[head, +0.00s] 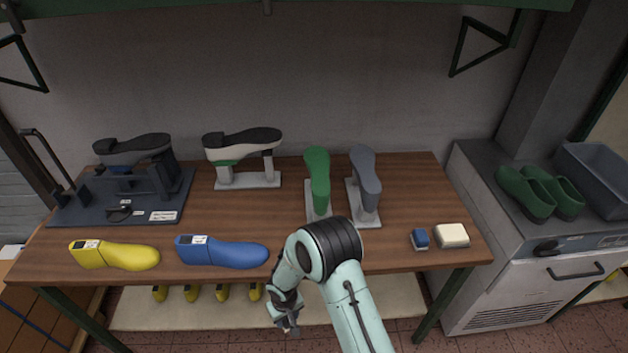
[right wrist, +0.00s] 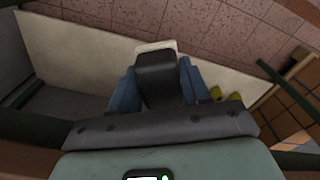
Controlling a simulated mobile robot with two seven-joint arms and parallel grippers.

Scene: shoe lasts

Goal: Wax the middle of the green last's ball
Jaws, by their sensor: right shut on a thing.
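The green last (head: 317,168) stands sole up on a pale stand near the middle of the table, left of a grey last. My right gripper (head: 287,322) is in front of the table's front edge, low and well apart from the green last. It is shut on a dark block with a pale far end (right wrist: 157,78), seen between its bluish fingers in the right wrist view. In the head view the held block is mostly hidden by the gripper. My left gripper is not in view.
A grey last (head: 365,175) stands beside the green one. A blue last (head: 222,252) and a yellow last (head: 115,256) lie at the front. A blue-topped block (head: 420,239) and a cream block (head: 452,235) sit at right. A black-soled shoe form (head: 243,145) stands behind.

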